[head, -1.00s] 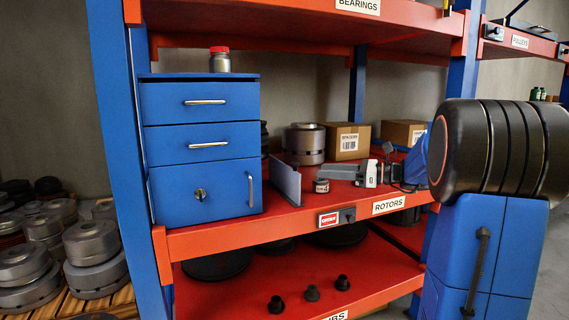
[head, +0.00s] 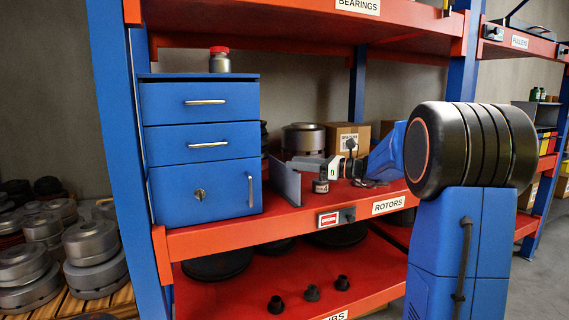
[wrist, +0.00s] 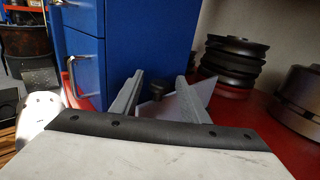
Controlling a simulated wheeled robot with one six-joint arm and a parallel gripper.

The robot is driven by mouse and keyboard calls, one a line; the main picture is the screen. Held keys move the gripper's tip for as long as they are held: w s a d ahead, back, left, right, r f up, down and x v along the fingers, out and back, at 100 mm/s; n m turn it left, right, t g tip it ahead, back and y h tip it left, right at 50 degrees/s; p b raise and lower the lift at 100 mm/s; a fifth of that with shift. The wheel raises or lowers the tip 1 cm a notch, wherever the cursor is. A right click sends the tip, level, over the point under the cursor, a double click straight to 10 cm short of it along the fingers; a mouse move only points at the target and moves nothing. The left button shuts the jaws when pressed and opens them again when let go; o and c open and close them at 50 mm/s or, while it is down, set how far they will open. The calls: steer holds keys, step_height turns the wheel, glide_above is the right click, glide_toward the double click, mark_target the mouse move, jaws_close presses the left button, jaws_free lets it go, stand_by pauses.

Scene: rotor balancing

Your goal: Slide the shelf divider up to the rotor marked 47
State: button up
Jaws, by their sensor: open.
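The shelf divider, a thin grey upright plate (head: 284,184), stands on the red middle shelf, right of the blue drawer unit. In the wrist view its pale plate (wrist: 186,106) shows partly between and behind my fingers. My gripper (head: 303,166) is open, its fingers pointing left at the divider, close to it; I cannot tell if they touch. In the wrist view my gripper (wrist: 160,80) has its two grey fingers apart. A silver rotor (head: 304,136) sits behind, and also shows in the wrist view (wrist: 305,92). No number 47 is legible.
The blue drawer unit (head: 205,180) bounds the left. A small labelled can (head: 320,187) stands near the shelf front, right of the divider. A cardboard box (head: 362,134) is behind my arm. Black stacked discs (wrist: 235,62) stand in back.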

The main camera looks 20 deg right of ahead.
steer(key=shift+x, duration=2.55)
steer(key=shift+c, duration=0.2)
